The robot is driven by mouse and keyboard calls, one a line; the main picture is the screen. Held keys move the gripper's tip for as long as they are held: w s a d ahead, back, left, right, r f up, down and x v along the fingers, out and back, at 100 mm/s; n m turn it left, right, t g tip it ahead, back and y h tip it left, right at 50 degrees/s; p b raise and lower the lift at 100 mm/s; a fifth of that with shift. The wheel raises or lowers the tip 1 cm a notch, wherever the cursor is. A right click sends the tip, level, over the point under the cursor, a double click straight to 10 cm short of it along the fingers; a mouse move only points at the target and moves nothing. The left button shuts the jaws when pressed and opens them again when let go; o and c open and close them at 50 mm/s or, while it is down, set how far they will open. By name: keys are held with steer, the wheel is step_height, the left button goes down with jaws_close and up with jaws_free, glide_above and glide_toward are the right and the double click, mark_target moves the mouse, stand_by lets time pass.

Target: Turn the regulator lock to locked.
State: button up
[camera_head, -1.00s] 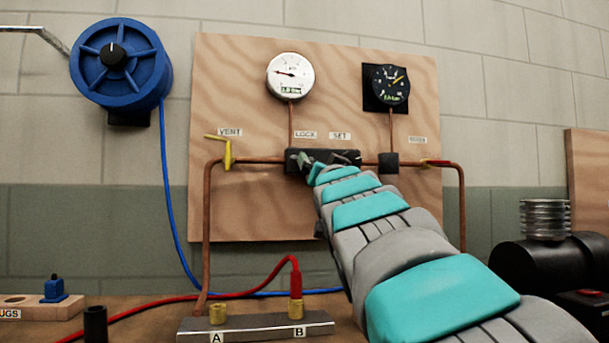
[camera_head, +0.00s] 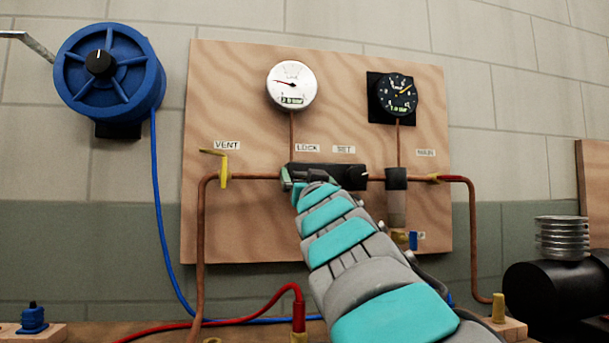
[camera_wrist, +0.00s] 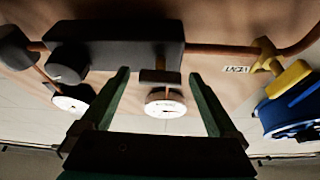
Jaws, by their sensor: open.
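The dark regulator block (camera_head: 335,170) is mounted across the copper pipe on the plywood board, under the LOCK (camera_head: 307,148) and SET labels. My gripper (camera_head: 300,181) is at its left end, below the LOCK label, and hides the lock in the head view. In the wrist view, which is upside down, the lock (camera_wrist: 160,76) shows as a small dark bar on a coppery stem. My open gripper (camera_wrist: 159,74) has one finger on each side of it, with gaps visible. The round SET knob (camera_wrist: 68,64) is outside the fingers. I cannot read the lock's setting.
A white gauge (camera_head: 291,86) and a black gauge (camera_head: 396,95) are above the regulator. The yellow VENT valve (camera_head: 224,170) is to its left, the MAIN valve (camera_head: 434,178) to its right. A blue reel (camera_head: 110,72) hangs at the upper left.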

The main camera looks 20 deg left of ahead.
steer(key=shift+c, duration=0.2)
steer(key=c, duration=1.3)
steer(key=shift+c, duration=0.2)
